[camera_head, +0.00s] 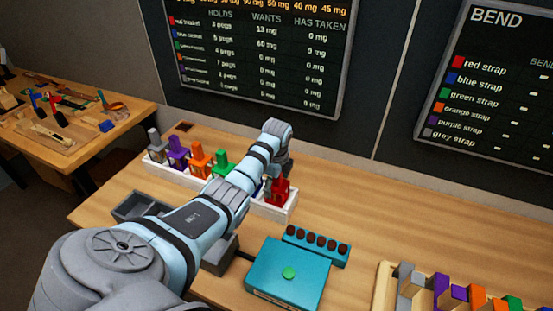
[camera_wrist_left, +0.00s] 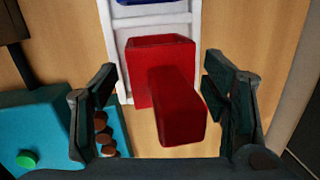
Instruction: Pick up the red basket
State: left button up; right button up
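The red basket (camera_head: 278,192) stands at the right end of a white rack (camera_head: 285,213) in the head view. In the left wrist view the red basket (camera_wrist_left: 158,58) shows from above, with its red upright handle (camera_wrist_left: 180,112) rising toward the camera. My left gripper (camera_wrist_left: 160,82) is open, with one finger on each side of the handle and a visible gap on both sides. In the head view my left arm covers part of the rack and most of the gripper. My right gripper is in neither view.
Grey, purple, orange and green (camera_head: 221,163) baskets stand left along the rack; a blue basket (camera_wrist_left: 140,2) is beside the red one. A teal box (camera_head: 290,268) with a green button and a grey tray (camera_head: 135,205) are nearby. Coloured pieces stand at lower right.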

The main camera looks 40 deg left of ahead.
pick_arm(q)
jog(key=shift+w, duration=0.1)
jog(key=c, duration=1.1)
